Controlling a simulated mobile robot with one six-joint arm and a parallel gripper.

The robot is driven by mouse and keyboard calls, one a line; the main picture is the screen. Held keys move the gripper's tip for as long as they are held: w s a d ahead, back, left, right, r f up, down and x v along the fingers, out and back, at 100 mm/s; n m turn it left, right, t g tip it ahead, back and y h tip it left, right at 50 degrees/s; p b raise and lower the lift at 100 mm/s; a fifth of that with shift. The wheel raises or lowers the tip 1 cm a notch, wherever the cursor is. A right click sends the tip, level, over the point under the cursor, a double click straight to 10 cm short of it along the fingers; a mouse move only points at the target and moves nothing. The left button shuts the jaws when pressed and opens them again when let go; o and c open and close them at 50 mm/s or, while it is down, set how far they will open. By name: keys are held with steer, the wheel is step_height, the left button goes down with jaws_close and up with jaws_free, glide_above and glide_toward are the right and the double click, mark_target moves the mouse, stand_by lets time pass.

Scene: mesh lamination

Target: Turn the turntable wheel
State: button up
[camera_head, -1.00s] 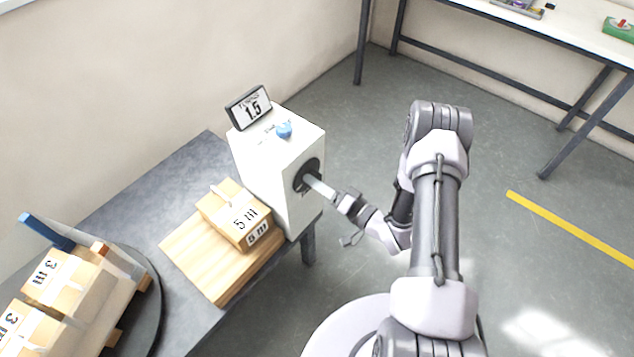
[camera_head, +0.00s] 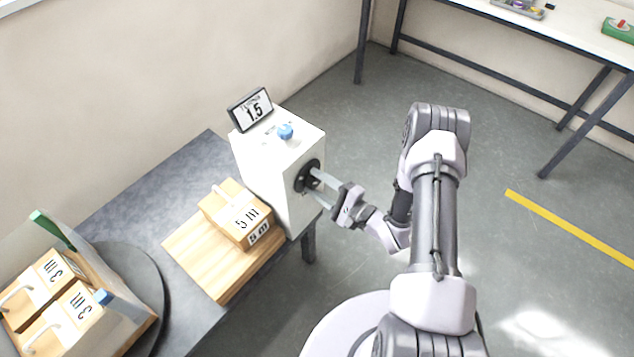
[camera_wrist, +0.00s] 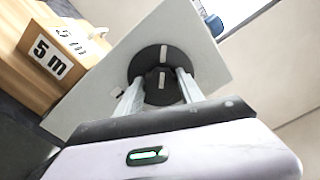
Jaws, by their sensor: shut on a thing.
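The wheel is a black round disc with a hub (camera_head: 304,179) on the right face of a white box (camera_head: 285,170). In the wrist view the disc (camera_wrist: 149,60) has white marks, and its hub lies between my two fingers. My gripper (camera_head: 320,181) is shut on the hub, and its fingers (camera_wrist: 160,88) hide the hub's sides. The dark round turntable (camera_head: 152,280) lies at the left on the grey table. It carries a wooden tray with boxes marked 3 m (camera_head: 52,272), a green-topped post (camera_head: 53,229) and a blue-topped post (camera_head: 104,297).
A display reading 1.5 (camera_head: 251,109) and a blue knob (camera_head: 286,132) are on top of the white box. A 5 m box (camera_head: 236,212) sits on a wooden board (camera_head: 213,274) beside it.

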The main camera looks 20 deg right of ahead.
steer(key=m, duration=0.5)
steer(key=shift+d+r+p, duration=0.1)
steer(key=shift+p, duration=0.2)
steer(key=shift+m, duration=0.3)
steer(key=o, duration=1.4)
steer(key=p+v, duration=0.4)
steer(key=v, duration=1.3)
steer(key=shift+s+d, duration=0.1)
